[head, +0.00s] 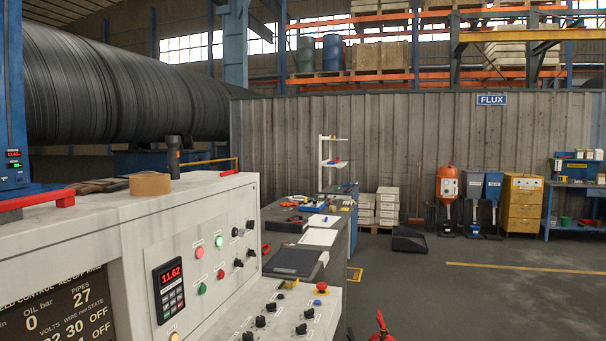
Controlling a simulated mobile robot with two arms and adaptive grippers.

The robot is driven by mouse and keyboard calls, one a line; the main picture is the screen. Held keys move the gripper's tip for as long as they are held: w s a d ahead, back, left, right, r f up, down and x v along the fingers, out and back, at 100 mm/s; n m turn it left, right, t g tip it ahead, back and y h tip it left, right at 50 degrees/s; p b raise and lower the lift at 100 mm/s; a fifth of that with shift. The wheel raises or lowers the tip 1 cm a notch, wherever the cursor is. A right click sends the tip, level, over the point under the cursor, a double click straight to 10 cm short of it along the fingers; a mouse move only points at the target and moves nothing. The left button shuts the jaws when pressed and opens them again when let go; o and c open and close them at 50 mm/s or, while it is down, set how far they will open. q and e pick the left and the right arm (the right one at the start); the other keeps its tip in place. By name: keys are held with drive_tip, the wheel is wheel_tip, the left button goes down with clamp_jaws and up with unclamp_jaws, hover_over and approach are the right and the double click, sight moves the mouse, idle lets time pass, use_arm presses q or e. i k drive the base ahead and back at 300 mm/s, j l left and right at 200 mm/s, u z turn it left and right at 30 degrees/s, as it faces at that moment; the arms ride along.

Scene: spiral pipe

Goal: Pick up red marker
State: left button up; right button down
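No gripper of mine shows in the head view. I cannot pick out the red marker for certain. A small, thin red item (229,173) lies on the top ledge of the grey control console (205,192), near its far end. It is too small to tell whether it is a marker. Another small red item (265,249) shows at the near edge of the desk (336,246) behind the console. It is partly hidden by the console.
A brown tape roll (150,184) and an upright black flashlight (173,157) stand on the console ledge. A red handle (37,200) sits at the left. A dark laptop-like slab (293,262) lies beyond the console. The floor (480,295) at right is mostly clear.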

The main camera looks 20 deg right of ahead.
sight(233, 172)
drive_tip(key=z, duration=0.1)
drive_tip(key=k+z, duration=0.25)
drive_tip(key=k+l+z, duration=0.15)
drive_tip(key=k+z, duration=0.15)
drive_tip(key=i+l+z, duration=0.25)
drive_tip(key=i+z, duration=0.15)
drive_tip(key=i+l+z, duration=0.15)
drive_tip(key=i+z, duration=0.3)
drive_tip(key=i+u, duration=0.1)
drive_tip(key=i, duration=1.85)
drive_tip(key=i+u, duration=0.1)
drive_tip(key=i, duration=0.45)
drive_tip(key=i+l+u, duration=0.1)
drive_tip(key=i, duration=0.5)
drive_tip(key=i+l+u, duration=0.15)
drive_tip(key=i, duration=0.4)
drive_tip(key=i+l+u, duration=0.1)
drive_tip(key=u, duration=1.95)
